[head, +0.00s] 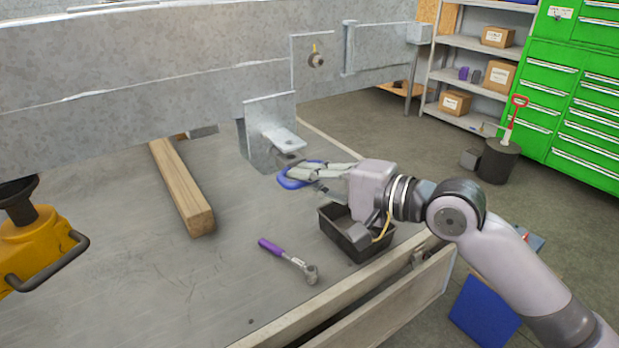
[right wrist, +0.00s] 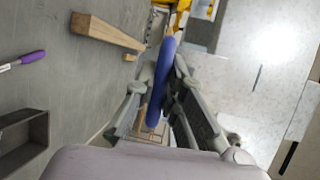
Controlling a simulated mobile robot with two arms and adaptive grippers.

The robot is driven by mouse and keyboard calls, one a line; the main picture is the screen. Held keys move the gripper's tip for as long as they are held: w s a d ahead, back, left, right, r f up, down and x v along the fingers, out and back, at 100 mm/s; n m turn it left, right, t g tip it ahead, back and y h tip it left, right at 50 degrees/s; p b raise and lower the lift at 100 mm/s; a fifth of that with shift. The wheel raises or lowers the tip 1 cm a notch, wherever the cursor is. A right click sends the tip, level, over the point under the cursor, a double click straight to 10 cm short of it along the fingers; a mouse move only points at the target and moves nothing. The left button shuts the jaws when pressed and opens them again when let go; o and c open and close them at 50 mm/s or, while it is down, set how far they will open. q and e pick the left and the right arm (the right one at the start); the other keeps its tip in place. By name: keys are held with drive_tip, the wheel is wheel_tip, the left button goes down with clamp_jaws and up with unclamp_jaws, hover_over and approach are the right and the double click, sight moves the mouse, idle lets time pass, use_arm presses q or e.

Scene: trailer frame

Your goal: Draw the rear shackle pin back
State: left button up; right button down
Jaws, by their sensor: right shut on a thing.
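My right gripper (head: 318,172) reaches in from the right and is shut on a blue loop handle (head: 291,180). The loop sits just below and right of a galvanized bracket (head: 262,125) with a small projecting plate (head: 283,141). In the right wrist view the blue loop (right wrist: 168,60) stands edge-on between the two fingers of the right gripper (right wrist: 170,82). I cannot see a pin shaft on the loop, nor whether it is seated in the bracket. My left gripper is not in view.
A black open bin (head: 345,240) stands below my right gripper. A purple-handled ratchet (head: 285,258) and a wooden beam (head: 182,187) lie on the grey surface. A yellow tool (head: 35,250) is at left. A frame plate with a round fitting (head: 316,60) is above.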

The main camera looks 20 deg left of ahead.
drive_tip(key=s+d+p, duration=0.1)
drive_tip(key=d+p, duration=0.1)
drive_tip(key=s+d+p, duration=0.2)
drive_tip(key=shift+s+d, duration=0.25)
drive_tip(key=shift+s, duration=0.05)
drive_tip(key=shift+f, duration=0.1)
drive_tip(key=c, duration=1.6)
unclamp_jaws()
drive_tip(key=shift+w, duration=0.1)
drive_tip(key=shift+c, duration=0.2)
drive_tip(key=v, duration=1.2)
